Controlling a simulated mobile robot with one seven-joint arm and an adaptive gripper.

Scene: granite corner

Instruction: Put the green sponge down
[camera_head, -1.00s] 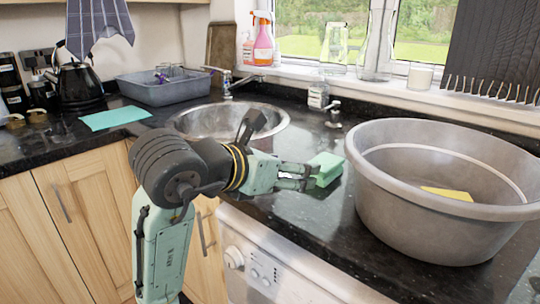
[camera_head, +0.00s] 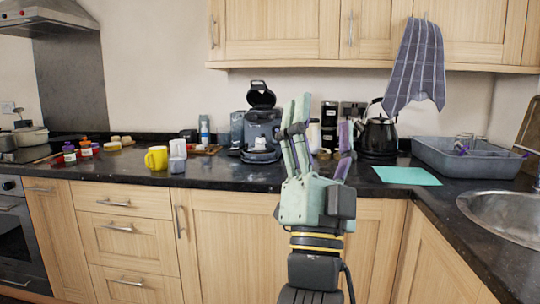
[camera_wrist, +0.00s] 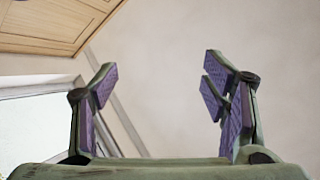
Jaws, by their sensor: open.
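The green sponge is not in either view now. My gripper (camera_head: 324,126) points upward in front of the counter in the head view, with its fingers apart. In the wrist view my gripper (camera_wrist: 159,82) shows purple finger pads spread wide, with only bare wall and ceiling between them. It is open and holds nothing.
The black counter (camera_head: 230,178) carries a coffee machine (camera_head: 262,130), a kettle (camera_head: 380,135), a yellow mug (camera_head: 156,158) and a turquoise mat (camera_head: 407,175). A grey basin (camera_head: 465,160) and the sink (camera_head: 505,215) are at the right. Wall cupboards (camera_head: 275,30) hang above.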

